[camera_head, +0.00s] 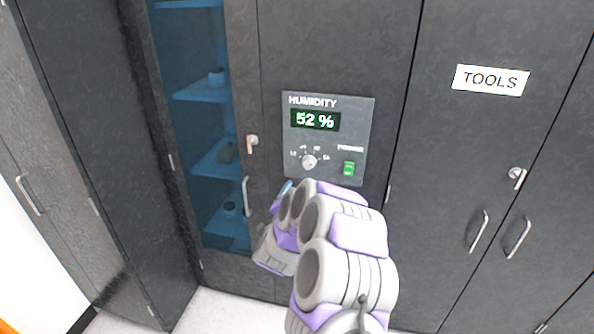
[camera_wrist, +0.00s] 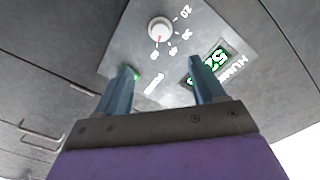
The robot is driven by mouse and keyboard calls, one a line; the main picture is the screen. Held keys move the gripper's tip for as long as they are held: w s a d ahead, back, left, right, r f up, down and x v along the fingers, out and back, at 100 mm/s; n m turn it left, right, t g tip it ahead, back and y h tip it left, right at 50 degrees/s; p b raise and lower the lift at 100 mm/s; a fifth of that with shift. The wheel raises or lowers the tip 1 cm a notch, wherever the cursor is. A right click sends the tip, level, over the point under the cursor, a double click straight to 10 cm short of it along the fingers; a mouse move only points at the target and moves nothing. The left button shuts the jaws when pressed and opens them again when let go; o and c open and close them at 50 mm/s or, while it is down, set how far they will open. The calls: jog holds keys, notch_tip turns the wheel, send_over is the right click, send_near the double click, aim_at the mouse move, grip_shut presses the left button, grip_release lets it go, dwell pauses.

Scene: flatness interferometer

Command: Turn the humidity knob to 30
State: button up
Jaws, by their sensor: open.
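The humidity knob (camera_head: 309,162) is a small round light knob on a grey control panel (camera_head: 326,181) set in a dark cabinet front. The display (camera_head: 316,120) above it reads 52 %. In the wrist view the knob (camera_wrist: 160,28) has a red pointer mark directed roughly at the 50 end of its scale. My gripper (camera_wrist: 162,70) is open, with two blue fingers spread apart and nothing between them. The knob lies beyond the fingertips, centred between them and apparently not touched. In the head view my arm hides most of the gripper; only a bluish tip shows below the panel.
A green power switch (camera_head: 349,168) sits right of the knob, close to one finger in the wrist view. Left is a blue-glazed cabinet (camera_head: 205,60) with a handle (camera_head: 247,197). Right is a cabinet labelled TOOLS (camera_head: 490,80) with protruding handles (camera_head: 478,231).

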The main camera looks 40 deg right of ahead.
aim_at(307, 167)
jog(key=b+x, duration=0.2)
jog(key=x, duration=1.3)
jog(key=shift+d+f, duration=0.15)
jog(key=shift+d, duration=0.05)
jog(key=shift+b+x, duration=0.35)
jog(key=shift+x, duration=0.45)
jog(key=shift+w, duration=0.15)
jog(key=shift+c, duration=0.5)
jog(key=c, duration=0.7)
